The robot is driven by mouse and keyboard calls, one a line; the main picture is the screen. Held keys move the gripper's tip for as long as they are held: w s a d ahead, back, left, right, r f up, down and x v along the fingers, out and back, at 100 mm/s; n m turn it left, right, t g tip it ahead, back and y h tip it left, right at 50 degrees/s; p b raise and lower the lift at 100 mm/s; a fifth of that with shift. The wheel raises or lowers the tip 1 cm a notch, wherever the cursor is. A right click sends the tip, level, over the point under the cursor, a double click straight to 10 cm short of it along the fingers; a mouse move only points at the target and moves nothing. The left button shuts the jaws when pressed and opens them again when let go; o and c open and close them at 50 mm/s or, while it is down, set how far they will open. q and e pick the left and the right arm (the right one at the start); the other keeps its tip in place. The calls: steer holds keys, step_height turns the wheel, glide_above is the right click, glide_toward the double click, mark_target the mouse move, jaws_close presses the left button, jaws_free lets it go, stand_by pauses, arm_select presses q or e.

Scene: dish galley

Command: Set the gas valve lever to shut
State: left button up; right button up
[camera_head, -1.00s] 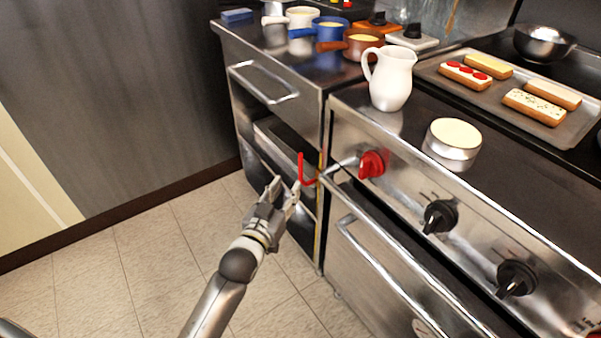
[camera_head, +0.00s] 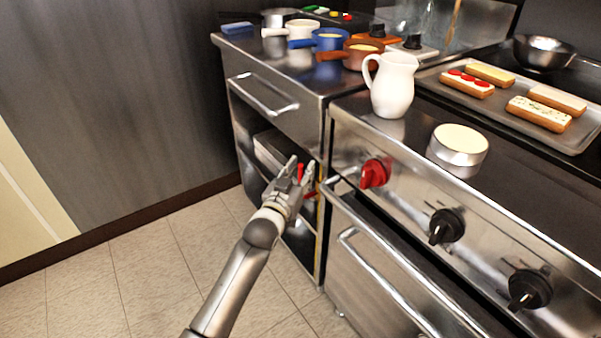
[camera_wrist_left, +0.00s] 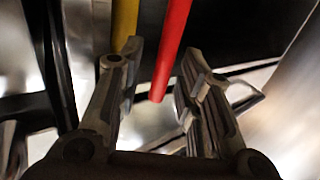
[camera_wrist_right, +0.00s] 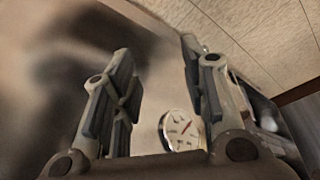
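In the left wrist view the red lever (camera_wrist_left: 172,45) runs down between the two fingers with a gap on each side. My left gripper (camera_head: 301,165) is open around the lever; it also shows in the left wrist view (camera_wrist_left: 162,50). I cannot tell whether a finger touches it. A yellow pipe (camera_wrist_left: 124,20) stands left of the lever. My right gripper (camera_wrist_right: 157,48) is open and empty, outside the head view.
A red knob (camera_head: 375,173) and black knobs (camera_head: 446,226) stick out of the stove front, right of the lever. An oven handle (camera_head: 385,265) lies below. A white pitcher (camera_head: 393,88) stands above. Floor at left is clear.

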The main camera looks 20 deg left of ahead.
arm_select(q)
steer(key=shift+w, duration=0.1)
steer(key=shift+c, duration=0.3)
jaws_close()
